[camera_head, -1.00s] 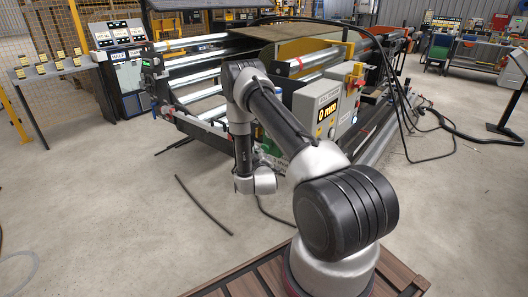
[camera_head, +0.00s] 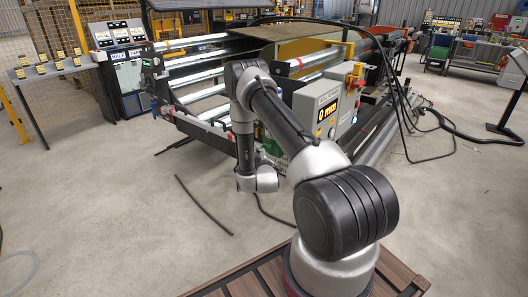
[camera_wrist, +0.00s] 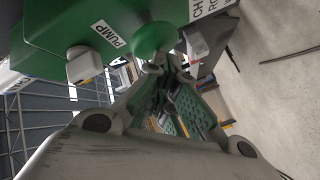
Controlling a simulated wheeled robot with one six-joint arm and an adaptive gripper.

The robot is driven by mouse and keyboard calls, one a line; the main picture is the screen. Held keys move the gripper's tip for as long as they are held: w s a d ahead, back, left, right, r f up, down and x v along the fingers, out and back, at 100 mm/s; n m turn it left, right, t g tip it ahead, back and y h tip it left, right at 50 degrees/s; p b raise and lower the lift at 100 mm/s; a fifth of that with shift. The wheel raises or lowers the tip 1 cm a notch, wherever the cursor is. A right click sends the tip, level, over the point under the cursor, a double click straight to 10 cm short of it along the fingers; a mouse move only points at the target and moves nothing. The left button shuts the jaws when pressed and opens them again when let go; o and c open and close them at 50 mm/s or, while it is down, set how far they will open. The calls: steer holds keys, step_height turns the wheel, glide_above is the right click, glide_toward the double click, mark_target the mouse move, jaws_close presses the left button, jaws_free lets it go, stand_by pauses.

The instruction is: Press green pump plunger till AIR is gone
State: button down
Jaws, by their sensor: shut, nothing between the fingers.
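In the wrist view, a green pump body (camera_wrist: 75,28) with a white PUMP label fills the upper left. A round green plunger knob (camera_wrist: 153,38) stands out from it at the top middle. My gripper (camera_wrist: 167,66) is shut and empty. Its fingertips are just below the knob in the picture and close to it; I cannot tell whether they touch. In the head view, a bit of green (camera_head: 271,148), perhaps the pump, shows behind my arm, and my gripper is hidden there. I see no readable AIR sign.
A white-capped fitting (camera_wrist: 83,66) is beside the plunger. A second label, partly cut off, is at the upper right of the wrist view. The roller machine (camera_head: 200,95) has a grey control box (camera_head: 322,118) reading "0 mm". Cables lie on the floor; open floor is at left.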

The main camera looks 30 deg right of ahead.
steer(key=shift+w+d, duration=0.25)
steer(key=shift+d, duration=0.5)
stand_by(0.5)
steer(key=shift+a, duration=0.1)
steer(key=shift+s+a, duration=0.3)
steer(key=shift+a, duration=0.5)
steer(key=shift+s+a, duration=0.3)
steer(key=shift+a, duration=0.45)
steer(key=shift+s+a, duration=0.3)
steer(key=shift+a, duration=0.5)
steer(key=shift+s+a, duration=0.25)
steer(key=shift+a, duration=0.5)
steer(key=shift+s+a, duration=0.3)
steer(key=shift+a, duration=0.5)
